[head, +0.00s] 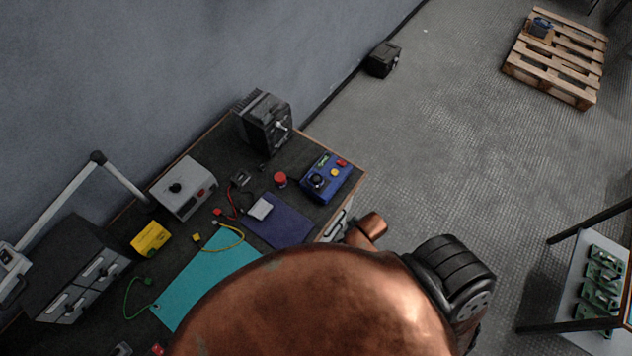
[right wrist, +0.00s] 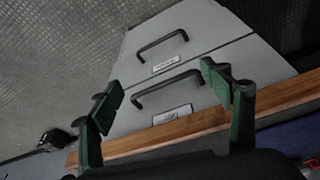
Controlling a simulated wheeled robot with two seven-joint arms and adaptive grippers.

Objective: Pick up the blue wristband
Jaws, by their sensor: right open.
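I cannot pick out a blue wristband in either view. In the head view a yellow looped cord (head: 228,236) and a green looped cord (head: 130,294) lie on the workbench, by the teal mat (head: 205,279). My copper-coloured arm hides the near part of the bench. My right gripper (right wrist: 160,78) is open and empty in the right wrist view. Its green-padded fingers show in front of the grey drawers (right wrist: 205,35) and the bench's wooden edge (right wrist: 190,130). My left gripper is not in view.
A blue control box (head: 326,178), a red knob (head: 280,179), a dark blue mat (head: 280,222), a grey box (head: 183,188), a yellow box (head: 150,237) and a black unit (head: 263,121) crowd the bench. A pallet (head: 565,62) lies on the open floor.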

